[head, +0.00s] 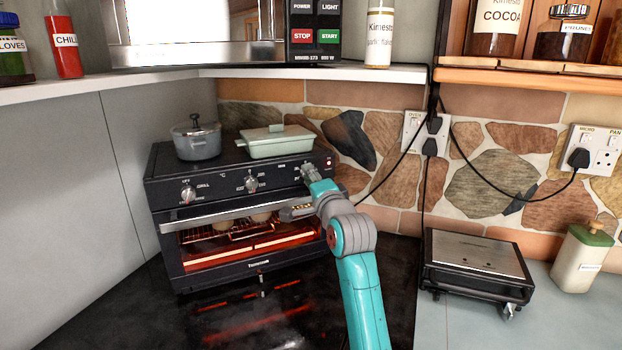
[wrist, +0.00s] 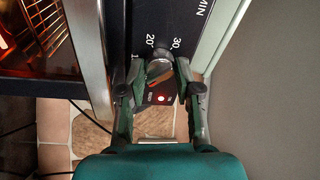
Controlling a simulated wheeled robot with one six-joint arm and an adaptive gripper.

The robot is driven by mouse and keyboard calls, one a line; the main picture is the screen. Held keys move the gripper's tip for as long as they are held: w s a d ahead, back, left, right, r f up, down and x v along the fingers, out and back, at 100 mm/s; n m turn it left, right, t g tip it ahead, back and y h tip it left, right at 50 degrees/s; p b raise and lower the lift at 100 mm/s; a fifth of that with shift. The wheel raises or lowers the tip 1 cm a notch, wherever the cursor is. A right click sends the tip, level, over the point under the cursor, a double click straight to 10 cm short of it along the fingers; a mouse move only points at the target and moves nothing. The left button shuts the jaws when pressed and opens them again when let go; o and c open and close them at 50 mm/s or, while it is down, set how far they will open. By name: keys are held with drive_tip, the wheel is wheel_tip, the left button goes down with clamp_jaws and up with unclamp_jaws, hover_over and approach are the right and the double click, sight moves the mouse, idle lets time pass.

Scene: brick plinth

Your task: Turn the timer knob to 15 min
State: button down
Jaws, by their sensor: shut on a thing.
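The black toaster oven (head: 215,180) stands on the dark hob, glowing orange inside, with a row of control knobs along its upper front. In the wrist view the timer knob (wrist: 158,70) is a silver, rounded knob on the black panel beside the marks "20", "30" and "MIN". My gripper (wrist: 159,74) is shut on it, one finger on each side. The knob's pointer is hard to read, and other marks are partly hidden by the fingers. In the head view my gripper (head: 308,176) is at the panel's right end and hides most of the knob.
A red light (wrist: 168,98) is lit beside the timer knob. A grey pot (head: 196,141) and a pale green dish (head: 276,142) sit on the oven. The oven door handle (head: 235,214) runs below the knobs. A silver and black grill (head: 477,264) stands on the right.

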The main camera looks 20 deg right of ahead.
drive_tip(key=m, duration=0.4)
drive_tip(key=shift+f+m+g, duration=0.1)
drive_tip(key=shift+m+g, duration=0.2)
drive_tip(key=shift+m, duration=0.1)
drive_tip(key=m, duration=0.4)
drive_tip(key=shift+h, duration=0.4)
drive_tip(key=shift+m, duration=0.4)
drive_tip(key=c, duration=0.8)
unclamp_jaws()
drive_tip(key=shift+s, duration=0.15)
drive_tip(key=s, duration=1.1)
drive_tip(key=shift+s+d, duration=0.15)
drive_tip(key=shift+s, duration=0.25)
